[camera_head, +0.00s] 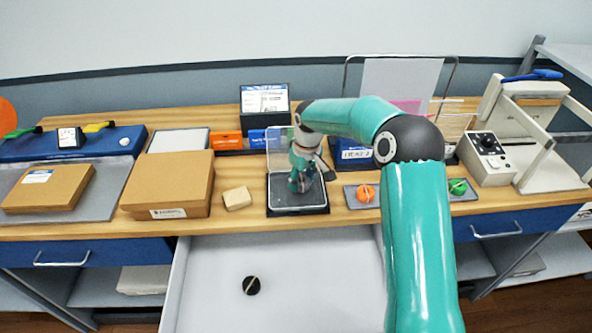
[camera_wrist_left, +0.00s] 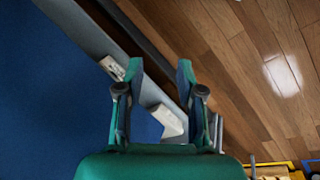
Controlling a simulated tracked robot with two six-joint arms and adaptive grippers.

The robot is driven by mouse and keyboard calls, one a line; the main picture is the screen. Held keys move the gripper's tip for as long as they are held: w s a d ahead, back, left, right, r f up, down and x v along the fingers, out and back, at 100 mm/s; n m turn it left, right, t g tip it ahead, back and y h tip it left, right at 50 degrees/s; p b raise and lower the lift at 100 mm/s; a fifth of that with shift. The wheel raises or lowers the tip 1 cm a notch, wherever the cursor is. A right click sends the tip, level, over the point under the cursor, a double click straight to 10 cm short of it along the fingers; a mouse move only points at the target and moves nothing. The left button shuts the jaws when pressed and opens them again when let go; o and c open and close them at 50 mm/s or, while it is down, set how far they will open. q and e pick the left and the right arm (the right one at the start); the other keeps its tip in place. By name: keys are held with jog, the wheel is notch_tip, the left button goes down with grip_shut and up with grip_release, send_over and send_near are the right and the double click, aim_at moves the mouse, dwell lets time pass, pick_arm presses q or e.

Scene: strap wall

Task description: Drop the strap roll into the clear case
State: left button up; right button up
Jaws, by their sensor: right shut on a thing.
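The clear case (camera_head: 281,161) stands on the wooden bench with its transparent lid raised at the back and a dark base. My right gripper (camera_head: 300,184) points down over the case's base, inside its outline. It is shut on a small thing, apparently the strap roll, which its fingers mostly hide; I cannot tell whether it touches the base. My left gripper (camera_wrist_left: 159,72) is open and empty in the left wrist view, above a blue surface and a grey edge; it is not in the head view.
An orange roll (camera_head: 366,193) and a green roll (camera_head: 457,187) sit on a grey tray. A tan block (camera_head: 237,198) and a cardboard box (camera_head: 168,189) stand left of the case. The open drawer (camera_head: 312,267) holds a small black roll (camera_head: 251,285).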

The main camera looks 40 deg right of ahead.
jog(key=o, duration=1.1)
jog(key=r, duration=0.4)
jog(key=s+r, duration=0.1)
jog(key=r, duration=0.7)
jog(key=shift+s, duration=0.2)
jog(key=shift+f, duration=0.2)
